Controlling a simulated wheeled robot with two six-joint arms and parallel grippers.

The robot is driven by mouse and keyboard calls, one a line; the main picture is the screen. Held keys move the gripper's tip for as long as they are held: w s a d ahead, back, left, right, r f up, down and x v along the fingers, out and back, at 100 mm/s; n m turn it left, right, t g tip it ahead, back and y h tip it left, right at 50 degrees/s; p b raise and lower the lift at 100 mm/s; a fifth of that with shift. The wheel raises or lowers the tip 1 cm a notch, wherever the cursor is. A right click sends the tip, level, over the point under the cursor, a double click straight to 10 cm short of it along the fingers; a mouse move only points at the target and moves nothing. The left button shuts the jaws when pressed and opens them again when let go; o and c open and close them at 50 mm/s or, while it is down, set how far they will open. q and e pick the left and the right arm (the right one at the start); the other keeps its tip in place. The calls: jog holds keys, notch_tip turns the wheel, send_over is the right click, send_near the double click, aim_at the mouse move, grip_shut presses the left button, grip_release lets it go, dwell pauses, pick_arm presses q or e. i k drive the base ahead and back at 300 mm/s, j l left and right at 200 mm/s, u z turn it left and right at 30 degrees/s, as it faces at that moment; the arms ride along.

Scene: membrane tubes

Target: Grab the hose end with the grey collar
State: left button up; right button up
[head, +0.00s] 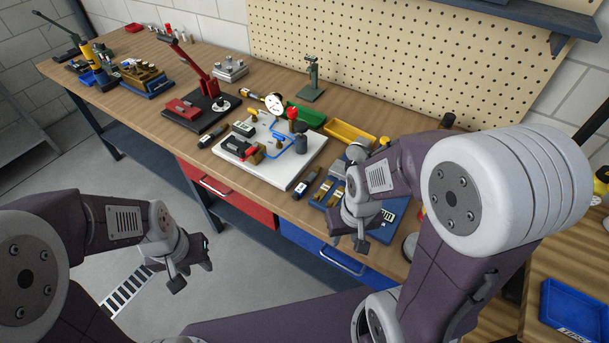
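A thin blue hose (284,151) curves over a white board (312,163) on the workbench, among small fittings and a round white gauge (275,104). One stretch runs towards a dark grey cylinder (301,145). A grey collar on a hose end is too small to make out. My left gripper (191,274) is open and empty over the floor, in front of the bench and well apart from the hose. My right gripper (348,243) is open, with nothing visible between its fingers, near the bench's front edge, to the right of and nearer than the board.
A blue tray (386,230) lies partly behind my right gripper. A yellow bin (349,133) and green bin (305,115) stand behind the board. A red-handled press (200,105) stands left of it. A pegboard (400,60) closes the back.

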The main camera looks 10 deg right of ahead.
aim_at(207, 140)
jog(key=i+j+u, duration=0.4)
jog(key=j, duration=0.2)
jog(key=i+j+u, duration=0.35)
jog(key=j, duration=0.2)
jog(key=i, duration=0.05)
